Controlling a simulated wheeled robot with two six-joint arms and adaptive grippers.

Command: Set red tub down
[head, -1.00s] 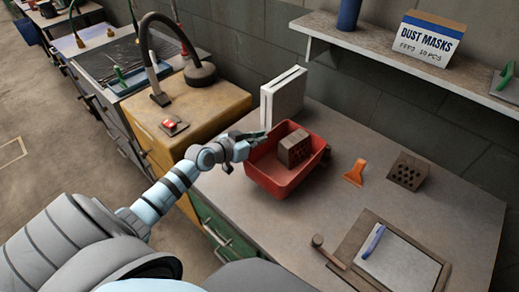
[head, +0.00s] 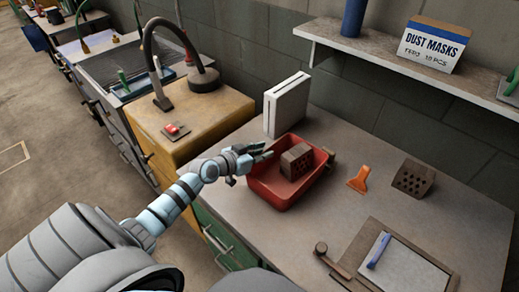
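The red tub (head: 262,193) is on the grey bench top and looks level, with a brown hollow brick (head: 296,161) inside it. My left gripper (head: 269,150) is at the tub's upper left rim. Its two fingers are spread apart, with a gap between them, and they hold nothing that I can see. Whether a finger still touches the rim is hard to tell. My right gripper is not in view.
A white upright block (head: 288,106) stands behind the tub. A small brownish thing (head: 331,157) shows at its right rim. An orange scraper (head: 359,179) and another hollow brick (head: 413,179) lie to the right. A board with a blue-handled trowel (head: 378,250) and a hammer (head: 321,248) are in front.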

